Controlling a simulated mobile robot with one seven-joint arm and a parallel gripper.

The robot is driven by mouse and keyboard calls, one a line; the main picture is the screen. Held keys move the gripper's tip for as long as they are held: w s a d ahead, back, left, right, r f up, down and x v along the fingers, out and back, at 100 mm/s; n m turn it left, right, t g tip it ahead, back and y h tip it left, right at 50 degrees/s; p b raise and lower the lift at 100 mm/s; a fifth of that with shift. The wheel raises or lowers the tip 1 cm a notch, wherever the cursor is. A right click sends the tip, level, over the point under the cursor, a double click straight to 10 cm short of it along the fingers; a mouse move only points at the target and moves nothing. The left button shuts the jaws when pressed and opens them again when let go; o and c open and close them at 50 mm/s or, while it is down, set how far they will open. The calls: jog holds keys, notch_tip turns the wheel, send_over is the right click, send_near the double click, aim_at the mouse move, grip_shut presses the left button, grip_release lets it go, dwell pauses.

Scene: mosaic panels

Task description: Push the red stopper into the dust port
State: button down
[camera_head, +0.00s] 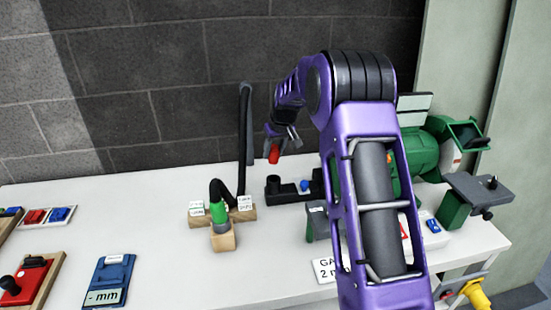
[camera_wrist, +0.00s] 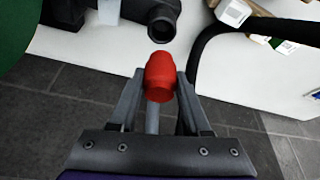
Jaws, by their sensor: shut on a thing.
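The red stopper (camera_wrist: 160,76) is held between the two fingers of my gripper (camera_wrist: 160,88) in the wrist view. In the head view the stopper (camera_head: 274,154) hangs below my gripper (camera_head: 274,140) above the table. The dark open-ended dust port (camera_wrist: 162,24) lies just beyond the stopper in the wrist view, with its round mouth facing it. A gap shows between them. In the head view the likely port (camera_head: 273,185) is the short black upright pipe at the left end of a black fitting, below the stopper.
A black hose (camera_head: 246,140) rises left of my gripper. A green machine (camera_head: 420,152) sits right, partly behind my arm. A blue gauge (camera_head: 109,280) lies at the left front. The table (camera_head: 140,215) has clear room on the left.

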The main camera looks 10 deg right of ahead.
aim_at(274, 163)
jog(key=shift+w, duration=0.1)
dwell(0.4)
jog(key=shift+f+b, duration=1.95)
jog(key=shift+f, duration=0.9)
jog(key=shift+f+b, duration=1.1)
jog(key=shift+f, duration=0.4)
jog(key=shift+c, duration=1.4)
grip_release()
jog(key=shift+r, duration=0.1)
jog(key=p+v, duration=0.1)
jog(key=v, duration=1.6)
jog(key=shift+s, duration=0.2)
jog(key=shift+r, duration=0.15)
